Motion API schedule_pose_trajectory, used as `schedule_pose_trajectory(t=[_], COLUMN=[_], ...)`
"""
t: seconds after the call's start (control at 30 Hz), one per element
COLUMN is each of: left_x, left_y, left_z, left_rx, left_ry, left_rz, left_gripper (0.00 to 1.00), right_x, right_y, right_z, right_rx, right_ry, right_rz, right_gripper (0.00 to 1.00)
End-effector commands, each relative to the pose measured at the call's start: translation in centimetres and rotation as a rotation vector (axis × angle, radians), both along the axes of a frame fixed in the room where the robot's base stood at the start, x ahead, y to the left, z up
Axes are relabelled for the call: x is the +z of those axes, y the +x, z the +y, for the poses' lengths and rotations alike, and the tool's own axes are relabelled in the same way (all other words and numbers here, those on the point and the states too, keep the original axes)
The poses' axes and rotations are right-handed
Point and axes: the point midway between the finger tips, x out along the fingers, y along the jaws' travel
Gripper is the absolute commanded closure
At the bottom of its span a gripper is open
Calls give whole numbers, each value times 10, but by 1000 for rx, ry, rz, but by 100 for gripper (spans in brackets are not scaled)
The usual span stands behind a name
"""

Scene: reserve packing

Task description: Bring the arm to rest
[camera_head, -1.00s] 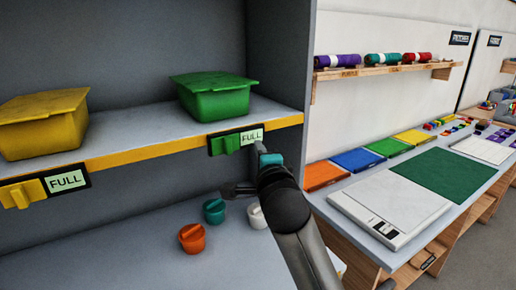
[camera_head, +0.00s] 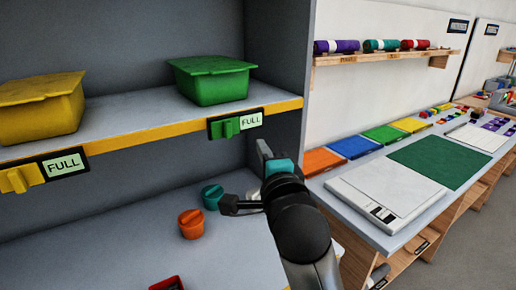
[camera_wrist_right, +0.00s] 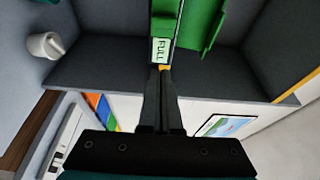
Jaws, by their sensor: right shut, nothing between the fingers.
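My right gripper (camera_head: 262,150) reaches in from the lower right of the head view, in front of the shelf unit. Its fingers are together with nothing between them, as the right wrist view (camera_wrist_right: 163,105) also shows. The green slider (camera_head: 231,127) with its FULL label (camera_head: 251,120) is on the shelf edge just above and left of the fingertips. In the head view a gap shows between the fingertips and the label. The label also shows past the fingertips in the right wrist view (camera_wrist_right: 159,50). My left gripper is not in view.
A green lidded bin (camera_head: 212,82) and a yellow one (camera_head: 40,110) stand on the shelf (camera_head: 140,110). Below are an orange pot (camera_head: 191,224), a teal pot (camera_head: 212,196) and part of a red container (camera_head: 167,284). The workbench (camera_head: 335,178) with scale (camera_head: 385,190) lies right.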

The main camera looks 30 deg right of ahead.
Motion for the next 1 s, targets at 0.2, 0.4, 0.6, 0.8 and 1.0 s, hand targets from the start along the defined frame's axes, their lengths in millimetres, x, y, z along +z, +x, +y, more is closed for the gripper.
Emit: schedule_pose_trajectory(t=[0.2,0.4,0.6,0.8,1.0], left_x=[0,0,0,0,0], left_y=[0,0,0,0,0], left_z=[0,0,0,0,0], left_rx=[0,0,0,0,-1], left_ry=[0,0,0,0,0], left_rz=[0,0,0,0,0], left_gripper=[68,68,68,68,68], right_x=[0,-34,-119,-199,-262], right_y=[0,-6,-35,-88,-156], right_z=[0,7,27,50,71], right_rx=[0,32,182,457,825], right_ry=[-2,-117,-436,-775,-1078], right_rz=[2,144,499,825,1048], right_gripper=[100,100,100,100,100])
